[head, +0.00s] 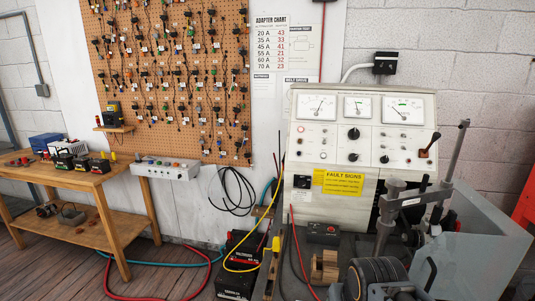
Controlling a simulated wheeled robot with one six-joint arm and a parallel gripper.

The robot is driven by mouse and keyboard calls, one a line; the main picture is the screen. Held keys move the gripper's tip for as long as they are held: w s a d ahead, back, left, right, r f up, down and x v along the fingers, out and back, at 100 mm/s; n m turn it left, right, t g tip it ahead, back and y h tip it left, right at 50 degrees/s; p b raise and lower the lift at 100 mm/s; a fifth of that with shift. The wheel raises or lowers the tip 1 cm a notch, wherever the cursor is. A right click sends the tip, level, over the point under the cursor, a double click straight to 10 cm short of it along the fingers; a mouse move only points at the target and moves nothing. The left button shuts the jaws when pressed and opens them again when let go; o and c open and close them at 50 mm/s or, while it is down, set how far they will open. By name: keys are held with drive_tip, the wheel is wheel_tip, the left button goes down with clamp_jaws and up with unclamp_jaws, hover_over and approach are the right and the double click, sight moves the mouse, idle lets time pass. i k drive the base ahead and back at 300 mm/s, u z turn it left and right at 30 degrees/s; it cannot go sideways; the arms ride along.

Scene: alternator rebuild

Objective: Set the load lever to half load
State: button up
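The panel carries three dial gauges, with the right gauge (404,110) nearest the lever. The scale markings are too small to read. I see no gripper in this view.
A grey metal bin (480,245) stands at the lower right, with a black ribbed pulley (376,275) before the bench. A wooden table (70,178) with parts is at the left. Red, blue and yellow cables (243,268) run over the floor and a black box.

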sight(436, 135)
drive_tip(key=z, duration=0.05)
drive_tip(key=k, duration=0.5)
drive_tip(key=u, duration=3.1)
drive_tip(key=k, duration=1.9)
drive_tip(key=z, duration=2.7)
